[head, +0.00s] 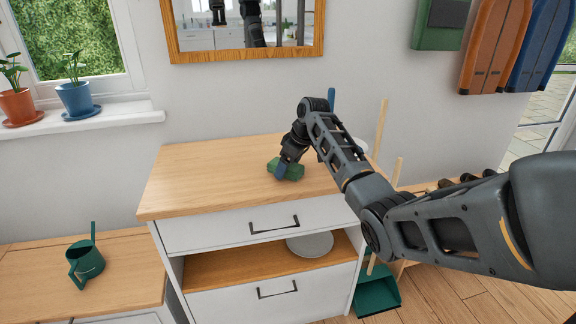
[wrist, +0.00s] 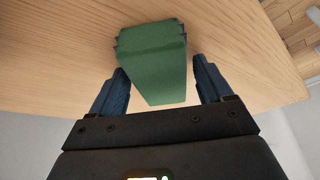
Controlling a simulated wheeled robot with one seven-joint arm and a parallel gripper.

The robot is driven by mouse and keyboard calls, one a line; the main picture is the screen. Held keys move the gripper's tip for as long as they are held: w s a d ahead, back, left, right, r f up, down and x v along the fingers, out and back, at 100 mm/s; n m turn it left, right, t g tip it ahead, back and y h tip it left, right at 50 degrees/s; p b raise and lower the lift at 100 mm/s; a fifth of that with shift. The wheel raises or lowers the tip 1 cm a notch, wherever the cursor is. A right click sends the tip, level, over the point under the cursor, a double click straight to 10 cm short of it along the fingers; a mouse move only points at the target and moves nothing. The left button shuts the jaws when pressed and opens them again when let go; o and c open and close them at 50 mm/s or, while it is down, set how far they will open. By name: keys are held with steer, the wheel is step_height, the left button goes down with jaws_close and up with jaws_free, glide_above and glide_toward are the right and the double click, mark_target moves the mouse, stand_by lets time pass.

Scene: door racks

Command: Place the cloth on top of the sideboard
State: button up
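The cloth (head: 290,172) is a green folded block. It lies on the wooden top of the sideboard (head: 215,180), near the middle. My gripper (head: 283,168) is at the cloth, reaching down from above, with a blue finger in front of it. In the wrist view the cloth (wrist: 153,60) lies between the two blue fingers (wrist: 160,85). The fingers stand wide apart, with a visible gap at the right finger, so the gripper looks open around the cloth. The cloth's underside is hidden.
A white plate (head: 310,244) sits on the sideboard's open shelf. My arm hides part of the top's right side, where another pale dish (head: 360,146) shows. A green watering can (head: 86,262) stands on a lower cabinet at left. The left part of the top is clear.

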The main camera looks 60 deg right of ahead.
steer(key=shift+o, duration=0.8)
steer(key=shift+r, duration=0.1)
steer(key=shift+r, duration=0.2)
steer(key=v, duration=1.1)
steer(key=shift+s+r, duration=0.2)
steer(key=shift+r, duration=0.15)
steer(key=shift+c, duration=0.2)
